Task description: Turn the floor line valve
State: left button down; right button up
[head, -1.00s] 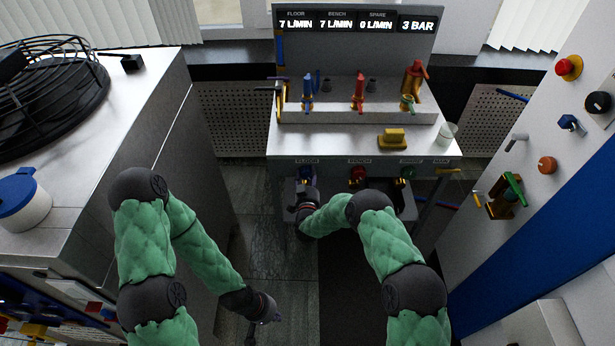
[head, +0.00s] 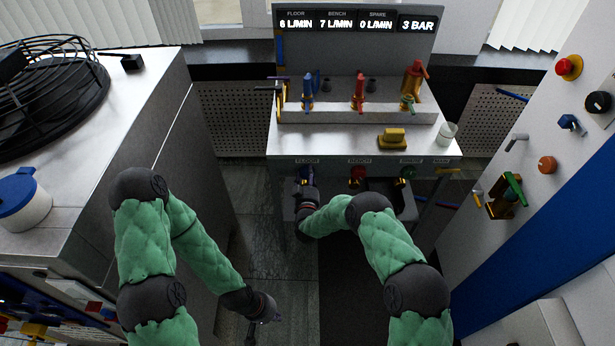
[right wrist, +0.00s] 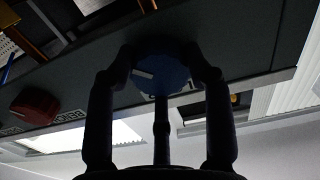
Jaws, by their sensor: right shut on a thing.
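The floor line valve is a blue round knob (head: 307,172) under the FLOOR label on the bench front. In the right wrist view the knob (right wrist: 160,74) has a pale pointer mark on its face. My right gripper (head: 306,184) is shut on it, with its fingers (right wrist: 163,66) around the rim. The display panel (head: 355,20) appears to read 6 L/MIN for floor, 7 for bench, 0 for spare and 3 BAR. My left gripper (head: 262,330) hangs low over the floor, away from the valves, too small to judge.
A red bench knob (head: 357,174) and a green spare knob (head: 403,172) sit right of the blue knob; my right arm passes close below them. A yellow block (head: 392,138) and white cup (head: 447,133) stand on the bench top. A control panel (head: 550,140) flanks the right.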

jog(key=n, duration=0.1)
jog(key=r+n, duration=0.1)
jog(key=n, duration=0.2)
jog(key=shift+w+a+r+n, duration=0.15)
jog(key=shift+w+a+n, duration=0.05)
jog(key=shift+w+n, duration=0.1)
jog(key=n, duration=0.4)
jog(key=shift+a+n, duration=0.1)
jog(key=shift+n, duration=0.2)
jog(key=n, duration=0.6)
jog(key=shift+s+a+f, duration=0.1)
jog(key=shift+f, duration=0.1)
jog(key=shift+f+n, duration=0.2)
jog(key=shift+n, duration=1.2)
jog(key=shift+s, duration=0.1)
jog(key=shift+f, duration=0.15)
jog(key=o, duration=1)
jog(key=shift+a, duration=0.1)
jog(key=shift+o, duration=0.7)
jog(key=shift+f, duration=0.1)
